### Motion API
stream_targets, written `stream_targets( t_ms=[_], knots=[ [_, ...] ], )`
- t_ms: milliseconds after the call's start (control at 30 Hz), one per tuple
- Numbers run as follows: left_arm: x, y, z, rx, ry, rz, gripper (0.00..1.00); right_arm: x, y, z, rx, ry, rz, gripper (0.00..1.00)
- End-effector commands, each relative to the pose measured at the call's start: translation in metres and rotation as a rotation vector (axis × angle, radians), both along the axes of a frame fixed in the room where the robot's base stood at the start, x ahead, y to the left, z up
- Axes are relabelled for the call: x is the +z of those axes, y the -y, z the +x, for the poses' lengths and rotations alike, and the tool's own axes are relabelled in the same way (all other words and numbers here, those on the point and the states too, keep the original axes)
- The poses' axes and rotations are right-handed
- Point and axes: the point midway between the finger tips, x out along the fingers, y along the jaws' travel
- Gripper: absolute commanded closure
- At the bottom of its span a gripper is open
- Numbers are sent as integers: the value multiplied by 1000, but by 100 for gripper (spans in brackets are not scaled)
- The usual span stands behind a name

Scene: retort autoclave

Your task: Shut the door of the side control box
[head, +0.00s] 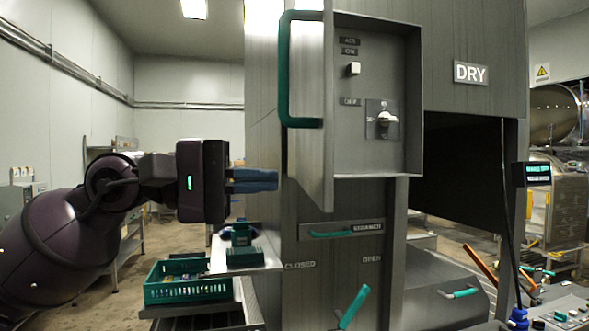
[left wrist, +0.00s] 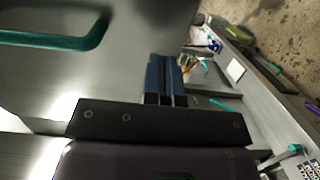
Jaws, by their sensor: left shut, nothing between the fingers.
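The side control box (head: 408,160) is a grey metal box on the machine's front, with a white button and a switch inside. Its door (head: 310,155) stands open, swung out on the left side of the box. A teal bar handle (head: 284,70) is on the door's outer face; it also shows in the left wrist view (left wrist: 60,41). My left gripper (head: 276,180) has blue fingers, shut and empty. It is left of the door's lower part, below the handle. Whether the fingertips touch the door is unclear. The fingers also show in the left wrist view (left wrist: 165,70).
Below the box is a labelled panel with a teal lever (head: 330,234), and another teal lever (head: 354,306) lower down. A teal basket (head: 188,291) and a small teal device (head: 245,256) are below my left gripper. A cable (head: 506,220) hangs on the right.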

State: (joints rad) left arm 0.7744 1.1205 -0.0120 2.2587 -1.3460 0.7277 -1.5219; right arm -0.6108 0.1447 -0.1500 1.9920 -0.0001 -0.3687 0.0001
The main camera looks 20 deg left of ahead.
Motion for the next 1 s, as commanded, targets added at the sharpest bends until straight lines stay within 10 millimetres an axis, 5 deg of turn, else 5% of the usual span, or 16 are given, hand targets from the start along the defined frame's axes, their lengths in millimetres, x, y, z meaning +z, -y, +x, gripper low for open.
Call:
stream_targets(
  t_ms=[400,1000],
  knots=[
    [1,37,16,-1,1,0,100,21,0,7,3,18,-1,60],
    [0,43,20,7,0,-1,100,20,-2,9,1,20,4,60]
  ],
)
